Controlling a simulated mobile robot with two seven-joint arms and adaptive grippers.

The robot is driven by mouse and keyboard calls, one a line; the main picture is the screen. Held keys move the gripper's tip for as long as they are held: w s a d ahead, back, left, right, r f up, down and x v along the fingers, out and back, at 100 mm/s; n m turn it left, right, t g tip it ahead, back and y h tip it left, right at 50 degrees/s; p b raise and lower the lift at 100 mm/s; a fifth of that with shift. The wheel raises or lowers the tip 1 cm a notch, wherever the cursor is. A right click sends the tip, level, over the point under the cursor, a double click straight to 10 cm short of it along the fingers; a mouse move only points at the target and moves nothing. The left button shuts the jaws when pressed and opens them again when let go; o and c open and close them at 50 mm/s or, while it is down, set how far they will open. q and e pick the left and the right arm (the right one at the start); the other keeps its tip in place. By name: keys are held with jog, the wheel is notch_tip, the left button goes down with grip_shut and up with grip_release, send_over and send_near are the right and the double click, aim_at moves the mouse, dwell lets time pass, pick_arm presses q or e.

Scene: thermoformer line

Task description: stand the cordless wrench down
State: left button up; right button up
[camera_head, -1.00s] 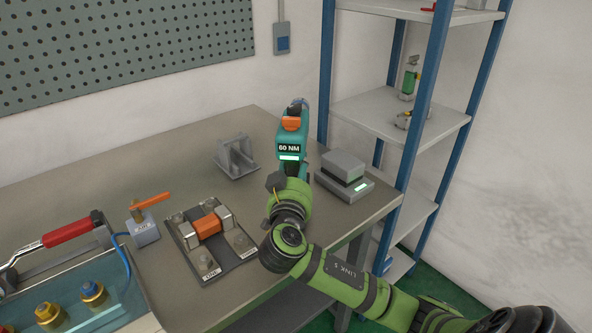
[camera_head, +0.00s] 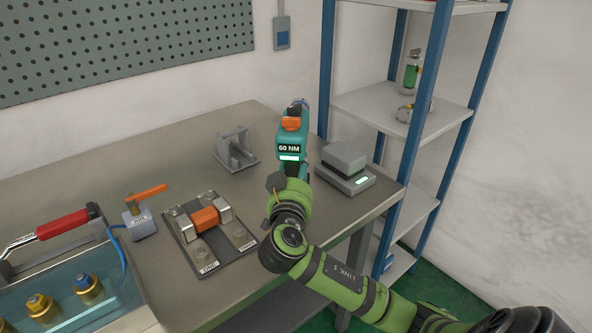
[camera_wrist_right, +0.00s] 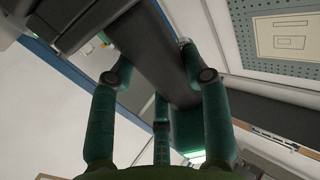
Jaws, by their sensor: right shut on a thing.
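The cordless wrench (camera_head: 291,147) has a teal body with a "60 NM" display, a lit green strip and an orange part on top. It stands roughly upright in the head view, over the right part of the bench. My right gripper (camera_wrist_right: 158,62) is shut on its dark handle, with green fingers on both sides in the right wrist view. Whether the wrench's lower end touches the bench is hidden. My left gripper is not in view.
A grey bracket stand (camera_head: 235,150) is left of the wrench, and a grey charger-like block (camera_head: 346,170) with a green light is right. A fixture plate (camera_head: 214,243) with an orange block lies in front. A blue-post shelf (camera_head: 385,105) stands beyond the bench's right end.

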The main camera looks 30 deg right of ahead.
jog(key=shift+f+b, duration=0.15)
jog(key=shift+b, duration=0.2)
jog(key=o, duration=1.3)
jog(key=shift+o, duration=0.2)
jog(key=shift+f, duration=0.3)
jog(key=v, duration=1.2)
jog(key=shift+r, duration=0.3)
jog(key=shift+a+f, duration=0.1)
